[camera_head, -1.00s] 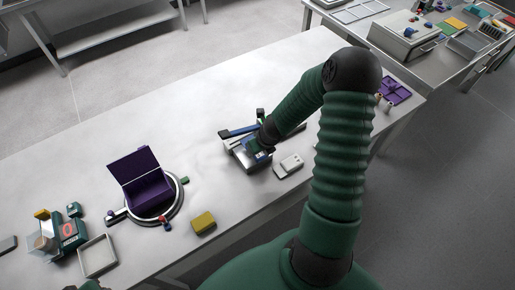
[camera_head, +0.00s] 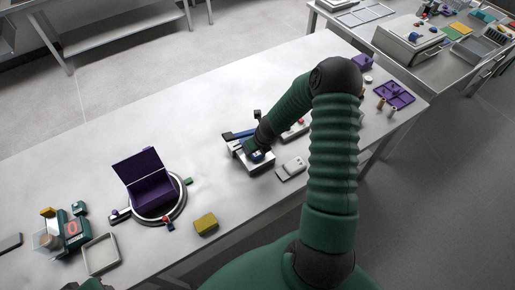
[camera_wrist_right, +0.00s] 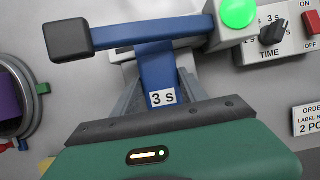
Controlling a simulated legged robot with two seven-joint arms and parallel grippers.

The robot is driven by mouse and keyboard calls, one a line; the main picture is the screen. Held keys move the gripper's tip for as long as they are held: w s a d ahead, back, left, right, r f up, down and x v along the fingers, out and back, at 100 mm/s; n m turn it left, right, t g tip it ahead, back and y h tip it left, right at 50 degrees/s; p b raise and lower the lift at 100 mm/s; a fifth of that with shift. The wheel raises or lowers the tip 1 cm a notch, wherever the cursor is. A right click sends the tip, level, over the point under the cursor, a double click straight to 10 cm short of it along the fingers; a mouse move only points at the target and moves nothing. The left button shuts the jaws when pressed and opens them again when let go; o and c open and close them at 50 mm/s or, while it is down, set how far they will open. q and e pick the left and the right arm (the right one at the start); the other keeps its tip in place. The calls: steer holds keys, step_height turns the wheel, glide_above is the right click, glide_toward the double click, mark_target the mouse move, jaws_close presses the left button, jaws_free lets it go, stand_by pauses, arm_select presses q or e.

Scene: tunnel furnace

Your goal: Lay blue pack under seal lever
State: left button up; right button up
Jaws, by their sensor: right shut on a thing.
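My right gripper (camera_head: 257,151) reaches over the white sealer (camera_head: 257,165) on the table. In the right wrist view its grey fingers (camera_wrist_right: 160,88) are shut on the sides of a blue pack (camera_wrist_right: 162,76) with a white "3 S" label. The blue seal lever (camera_wrist_right: 150,32), with a black block-shaped knob (camera_wrist_right: 69,40), crosses just beyond the pack and hides its far end. I cannot tell whether the pack touches the lever or the sealer bed. The lever also shows in the head view (camera_head: 238,135).
A green lamp (camera_wrist_right: 239,12) and a time dial box (camera_wrist_right: 275,38) stand right of the lever. An open purple box (camera_head: 152,187) sits on a round stand to the left. A yellow block (camera_head: 206,224) and a pale device (camera_head: 291,168) lie near the front edge.

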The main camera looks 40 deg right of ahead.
steer(key=shift+w, duration=0.2)
stand_by(0.5)
steer(key=o, duration=1.5)
steer(key=o, duration=0.3)
step_height(320, 180, up, 7)
steer(key=p, duration=0.6)
steer(key=shift+r, duration=0.1)
